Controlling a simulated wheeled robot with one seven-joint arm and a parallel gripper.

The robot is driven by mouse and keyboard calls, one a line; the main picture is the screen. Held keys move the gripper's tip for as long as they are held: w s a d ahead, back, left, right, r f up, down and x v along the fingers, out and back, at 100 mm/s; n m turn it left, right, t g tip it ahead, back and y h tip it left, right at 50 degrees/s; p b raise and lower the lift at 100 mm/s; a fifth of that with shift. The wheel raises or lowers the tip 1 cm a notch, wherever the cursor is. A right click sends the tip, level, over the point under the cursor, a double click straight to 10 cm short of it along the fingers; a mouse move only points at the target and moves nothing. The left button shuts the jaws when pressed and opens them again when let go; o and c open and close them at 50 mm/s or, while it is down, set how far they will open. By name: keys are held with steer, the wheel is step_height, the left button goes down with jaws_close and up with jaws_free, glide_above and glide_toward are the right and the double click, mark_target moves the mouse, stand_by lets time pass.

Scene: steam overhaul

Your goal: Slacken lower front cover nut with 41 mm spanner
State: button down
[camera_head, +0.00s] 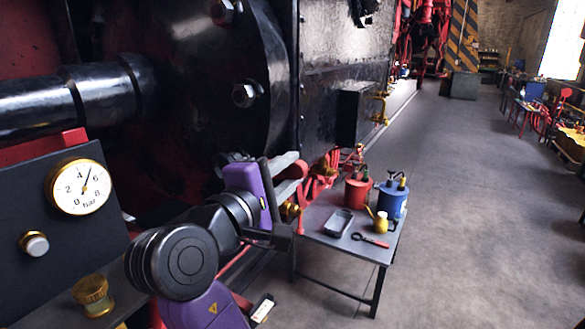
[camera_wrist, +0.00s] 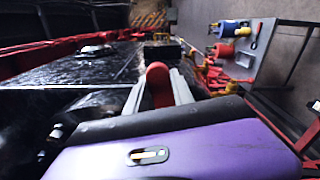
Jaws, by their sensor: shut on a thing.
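My gripper (camera_head: 289,174) is in front of the black cylinder cover (camera_head: 190,95), low and to its right in the head view. Its two grey fingers are shut on a red handle (camera_wrist: 158,84), seen between them in the wrist view; I take it for the spanner. The spanner's jaw end is hidden, so I cannot tell its size or whether it sits on a nut. A bright hex nut (camera_head: 244,95) shows on the cover above my gripper, and another nut (camera_head: 223,11) sits higher. The cover's lower edge is partly hidden behind my arm.
A small grey table (camera_head: 345,258) stands right of my gripper, with a red can (camera_head: 357,192), a blue can (camera_head: 391,200), a tray (camera_head: 339,222) and a red-handled tool (camera_head: 372,241). A pressure gauge (camera_head: 79,187) is at left.

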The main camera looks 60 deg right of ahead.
steer(key=shift+a, duration=1.2)
